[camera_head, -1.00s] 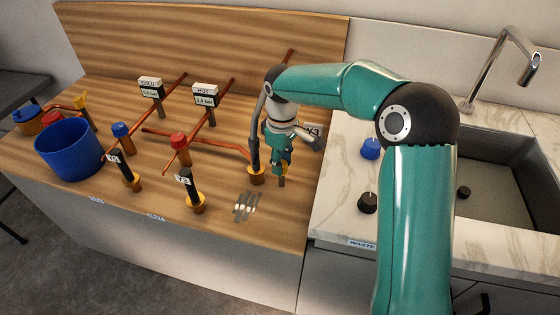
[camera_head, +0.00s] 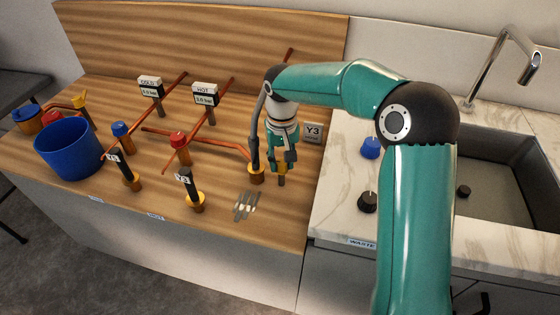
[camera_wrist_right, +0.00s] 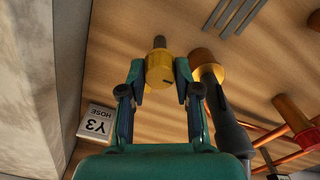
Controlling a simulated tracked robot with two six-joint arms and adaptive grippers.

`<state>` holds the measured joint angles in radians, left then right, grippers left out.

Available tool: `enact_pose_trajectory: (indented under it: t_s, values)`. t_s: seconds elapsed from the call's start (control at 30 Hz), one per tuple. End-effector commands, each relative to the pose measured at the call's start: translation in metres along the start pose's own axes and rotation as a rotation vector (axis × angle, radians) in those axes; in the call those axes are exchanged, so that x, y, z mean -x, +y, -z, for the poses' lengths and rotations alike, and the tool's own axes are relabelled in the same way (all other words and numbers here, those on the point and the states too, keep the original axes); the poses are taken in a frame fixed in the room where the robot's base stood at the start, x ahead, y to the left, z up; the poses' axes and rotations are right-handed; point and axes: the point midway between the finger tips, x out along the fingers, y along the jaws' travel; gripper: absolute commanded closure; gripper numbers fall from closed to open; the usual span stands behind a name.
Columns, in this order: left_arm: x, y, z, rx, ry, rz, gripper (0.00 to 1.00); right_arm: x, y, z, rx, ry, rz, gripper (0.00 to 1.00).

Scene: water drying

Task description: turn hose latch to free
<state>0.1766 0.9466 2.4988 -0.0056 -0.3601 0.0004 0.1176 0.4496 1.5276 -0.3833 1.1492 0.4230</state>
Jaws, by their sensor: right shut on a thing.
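The hose latch is a yellow knob with a short dark stem (camera_wrist_right: 159,68), beside the sign reading Y3 HOSE (camera_wrist_right: 98,122). In the right wrist view my right gripper (camera_wrist_right: 158,72) has its two fingers closed on either side of this knob. In the head view the right gripper (camera_head: 281,165) points down over the latch, which is mostly hidden behind the fingers. The Y3 sign (camera_head: 312,132) stands just right of the gripper there. A dark hose end in a brass fitting (camera_head: 257,174) stands close beside the latch. My left gripper is not in view.
Dark valve posts Y1 (camera_head: 125,170) and Y2 (camera_head: 188,187) stand to the left, with copper pipes and a red-capped valve (camera_head: 180,142). A blue bucket (camera_head: 68,149) stands far left. Grey slots (camera_head: 245,206) lie in front. The sink (camera_head: 505,165) is at right.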

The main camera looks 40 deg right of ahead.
Motion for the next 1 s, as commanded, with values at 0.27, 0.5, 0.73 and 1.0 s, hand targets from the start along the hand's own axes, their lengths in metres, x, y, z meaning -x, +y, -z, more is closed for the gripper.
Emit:
enact_pose_trajectory:
  t_s: [0.27, 0.5, 0.73, 1.0]
  values:
    - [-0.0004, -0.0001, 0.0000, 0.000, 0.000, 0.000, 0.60, -0.0012, 0.0003, -0.0019, -0.045, -0.007, -0.002, 1.00]
    - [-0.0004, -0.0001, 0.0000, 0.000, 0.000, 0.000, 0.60, -0.0013, 0.0002, -0.0020, -0.047, -0.008, -0.002, 1.00]
    - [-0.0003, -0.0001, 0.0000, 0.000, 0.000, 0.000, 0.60, -0.0011, 0.0001, -0.0016, -0.046, -0.006, -0.001, 0.46]
    - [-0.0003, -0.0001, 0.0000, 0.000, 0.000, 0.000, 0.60, -0.0004, 0.0000, -0.0007, -0.046, -0.003, 0.000, 0.43]
